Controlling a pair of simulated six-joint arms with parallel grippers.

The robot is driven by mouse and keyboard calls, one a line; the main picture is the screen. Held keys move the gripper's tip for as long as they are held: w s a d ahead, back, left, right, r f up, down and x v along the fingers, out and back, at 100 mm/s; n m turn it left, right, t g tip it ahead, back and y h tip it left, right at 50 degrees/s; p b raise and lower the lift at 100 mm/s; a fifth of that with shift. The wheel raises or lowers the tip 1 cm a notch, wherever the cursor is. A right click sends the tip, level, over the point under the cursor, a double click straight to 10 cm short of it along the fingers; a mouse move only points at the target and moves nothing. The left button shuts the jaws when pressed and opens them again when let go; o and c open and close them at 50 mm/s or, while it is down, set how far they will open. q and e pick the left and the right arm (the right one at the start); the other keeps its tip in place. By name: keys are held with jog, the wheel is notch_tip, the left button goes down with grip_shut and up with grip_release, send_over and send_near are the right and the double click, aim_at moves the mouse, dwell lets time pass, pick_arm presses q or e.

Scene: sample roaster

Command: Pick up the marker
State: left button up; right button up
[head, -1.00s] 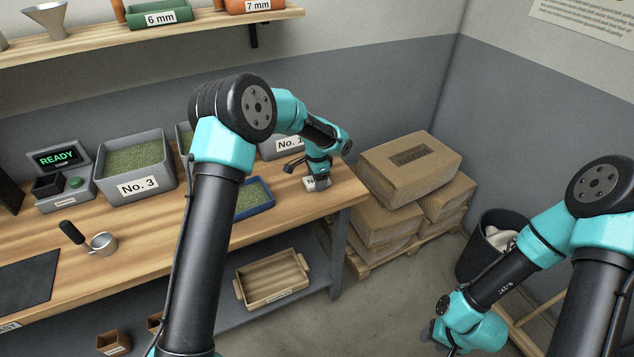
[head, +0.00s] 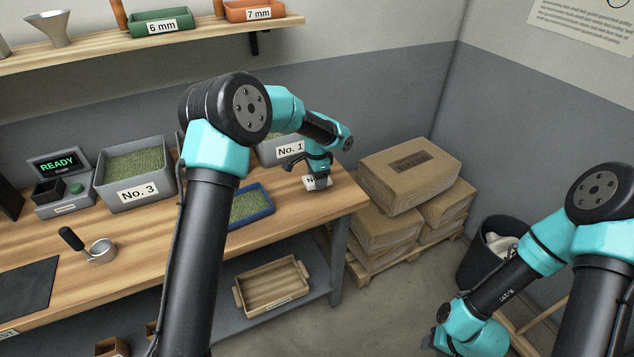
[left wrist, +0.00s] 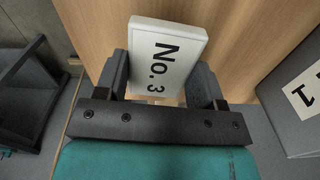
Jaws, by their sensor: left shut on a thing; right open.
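The marker (left wrist: 168,55) is a white plate with rounded corners that reads "No. 3". In the left wrist view it sits between the two dark fingers of my left gripper (left wrist: 165,88), which is shut on it. In the head view the marker (head: 317,183) is at the right end of the wooden bench, under my left gripper (head: 317,178). Whether it touches the bench top cannot be told. My right gripper (head: 432,343) is low at the bottom of the head view, away from the bench, its fingers barely visible.
The wooden bench (head: 130,250) holds a grey No. 3 bin (head: 137,192), a No. 1 bin (head: 290,150), a blue tray (head: 262,211) and a metal scoop (head: 102,251). Cardboard boxes (head: 408,172) are stacked right of the bench, near a dark bucket (head: 478,265).

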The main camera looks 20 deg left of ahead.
pick_arm(q)
jog(key=s+d+r, duration=0.1)
jog(key=s+d, duration=0.3)
jog(key=s, duration=1.1)
jog(key=shift+d, duration=0.2)
jog(key=shift+s+a+r, duration=0.1)
jog(key=shift+s, duration=0.05)
